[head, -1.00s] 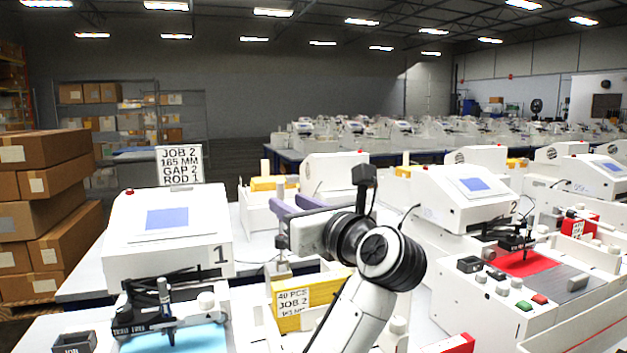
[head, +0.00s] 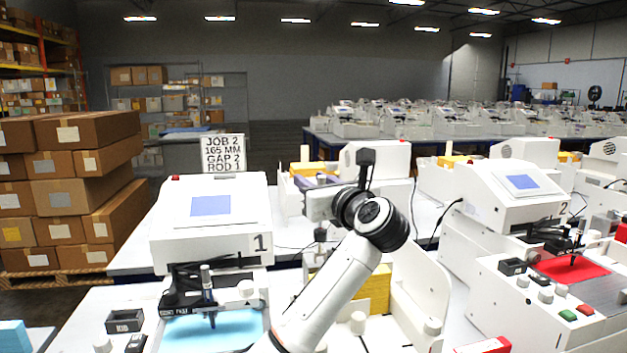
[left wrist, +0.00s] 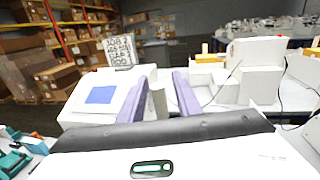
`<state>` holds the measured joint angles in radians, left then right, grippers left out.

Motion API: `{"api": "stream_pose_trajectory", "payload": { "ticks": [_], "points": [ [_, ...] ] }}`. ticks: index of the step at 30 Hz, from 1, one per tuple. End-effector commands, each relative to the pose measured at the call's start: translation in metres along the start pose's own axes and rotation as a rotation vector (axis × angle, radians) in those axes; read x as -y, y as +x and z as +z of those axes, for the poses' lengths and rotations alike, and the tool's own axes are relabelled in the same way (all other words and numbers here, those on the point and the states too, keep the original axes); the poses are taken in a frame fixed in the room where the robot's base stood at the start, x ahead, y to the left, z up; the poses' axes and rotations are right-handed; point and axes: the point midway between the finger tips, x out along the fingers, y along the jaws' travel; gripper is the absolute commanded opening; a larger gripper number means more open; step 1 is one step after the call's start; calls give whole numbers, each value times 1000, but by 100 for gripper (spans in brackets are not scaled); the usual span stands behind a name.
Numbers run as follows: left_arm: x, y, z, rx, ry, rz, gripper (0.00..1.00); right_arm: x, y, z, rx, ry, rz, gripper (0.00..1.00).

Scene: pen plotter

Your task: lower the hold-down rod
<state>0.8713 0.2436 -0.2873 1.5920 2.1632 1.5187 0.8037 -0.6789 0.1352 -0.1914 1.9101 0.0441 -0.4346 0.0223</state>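Plotter 1 (head: 215,235) is a white machine with a blue screen. A black arm and an upright pen holder (head: 208,290) are at its front, over a light-blue sheet (head: 225,332). I cannot tell for sure which part is the hold-down rod. My left gripper (head: 316,181) is up in the air right of plotter 1, mostly hidden behind its own palm and wrist. In the left wrist view its two purple fingers (left wrist: 163,82) are apart, with nothing clearly held between them. Plotter 1 (left wrist: 95,98) is left of them there. My right gripper is not in view.
A job sign (head: 222,153) reading "ROD 1" stands behind plotter 1. A yellow stack (head: 374,292) in a white holder is behind my forearm. Plotter 2 (head: 510,200) stands to the right. A small black box (head: 125,321) is at front left. Boxes (head: 85,165) are piled at left.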

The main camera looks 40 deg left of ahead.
Motion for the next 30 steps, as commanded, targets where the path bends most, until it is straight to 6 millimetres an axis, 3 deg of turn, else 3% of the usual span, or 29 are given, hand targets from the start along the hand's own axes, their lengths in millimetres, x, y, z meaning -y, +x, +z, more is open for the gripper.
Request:
{"api": "stream_pose_trajectory", "payload": {
  "ticks": [4,10,20,30],
  "points": [
    [0,0,0,0,0,0,31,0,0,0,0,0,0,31],
    [0,0,0,0,0,0,0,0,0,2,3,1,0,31],
    [0,-2,-2,8,-3,-2,0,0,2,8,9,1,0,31],
    [-4,-26,-10,156,-33,-5,0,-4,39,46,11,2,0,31]
  ]
}}
